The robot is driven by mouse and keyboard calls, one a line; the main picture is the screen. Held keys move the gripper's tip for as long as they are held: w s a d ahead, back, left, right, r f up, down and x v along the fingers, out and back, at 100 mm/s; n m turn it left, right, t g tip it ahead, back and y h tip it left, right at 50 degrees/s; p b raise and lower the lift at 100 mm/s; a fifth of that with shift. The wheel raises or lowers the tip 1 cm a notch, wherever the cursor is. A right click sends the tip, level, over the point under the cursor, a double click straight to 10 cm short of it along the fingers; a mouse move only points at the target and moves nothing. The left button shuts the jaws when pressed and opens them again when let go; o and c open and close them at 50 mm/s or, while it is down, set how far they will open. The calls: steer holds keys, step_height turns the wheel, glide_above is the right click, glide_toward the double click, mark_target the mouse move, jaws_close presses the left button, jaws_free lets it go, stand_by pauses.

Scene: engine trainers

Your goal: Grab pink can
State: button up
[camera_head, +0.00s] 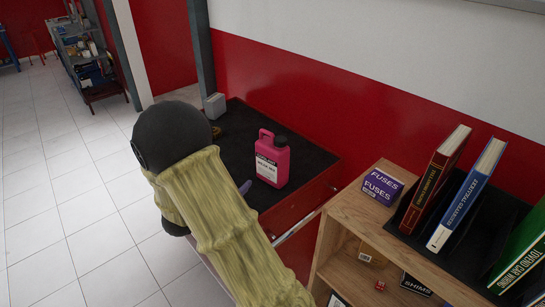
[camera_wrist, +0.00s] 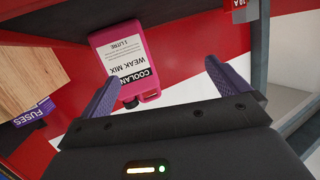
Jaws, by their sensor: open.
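The pink can (camera_head: 272,160) stands upright on the dark top of a red cabinet (camera_head: 318,187) in the head view. It has a black cap and a white label. In the wrist view the pink can (camera_wrist: 126,62) appears upside down, with label words "COOLANT WEAK MIX". My gripper (camera_wrist: 158,88) is open, with its two purple fingers spread apart and nothing between their tips. The can lies beyond the fingers, nearer the left finger, whose tip overlaps its edge in the picture; contact cannot be told. In the head view my arm hides most of the gripper.
A wooden shelf (camera_head: 343,232) stands right of the cabinet, with a purple FUSES box (camera_head: 382,185), a red book (camera_head: 435,180) and a blue book (camera_head: 467,195) on top. A red and white wall (camera_head: 300,95) is behind. A small grey box (camera_head: 214,105) sits at the cabinet's far corner.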

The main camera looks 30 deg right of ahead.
mark_target(266, 158)
steer(key=s+g+h, duration=0.1)
steer(key=s+r+m+g+h, duration=0.1)
steer(key=h, duration=0.1)
steer(key=s+d+r+m+g+h, duration=0.1)
steer(key=shift+s+p, duration=0.3)
steer(key=shift+p, duration=0.05)
steer(key=p+x, duration=0.2)
steer(key=x, duration=0.9)
steer(key=shift+d+r+p, duration=0.1)
steer(key=shift+d+p, duration=0.25)
steer(key=p+x, duration=0.1)
steer(key=x, duration=0.4)
steer(key=shift+d+p, duration=0.3)
steer(key=shift+d, duration=0.1)
